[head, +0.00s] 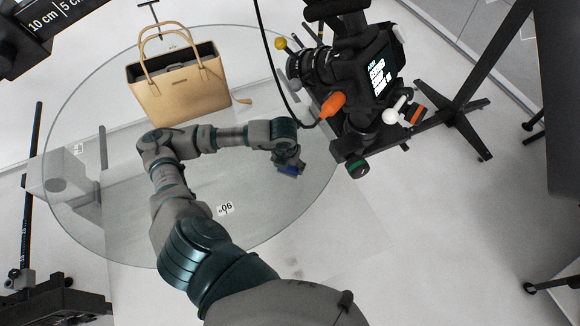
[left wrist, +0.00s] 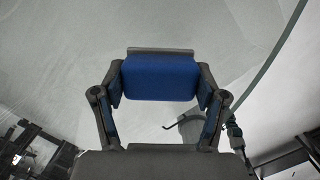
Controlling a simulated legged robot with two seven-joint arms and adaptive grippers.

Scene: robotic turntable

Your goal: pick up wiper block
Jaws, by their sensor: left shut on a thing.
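The wiper block (left wrist: 160,77) is blue with a grey strip along its far edge. It sits between the two fingers of my left gripper (left wrist: 160,95), which is shut on it. In the head view, my left gripper (head: 289,166) is over the right part of the round glass turntable (head: 262,208), near its edge, and only a little of the blue block shows there. My right gripper is in neither view.
A tan handbag (head: 178,88) stands on the far part of the turntable. A camera rig (head: 362,75) with an orange-handled tool (head: 333,104) stands just right of my left gripper. A black cable (head: 268,60) hangs near the gripper.

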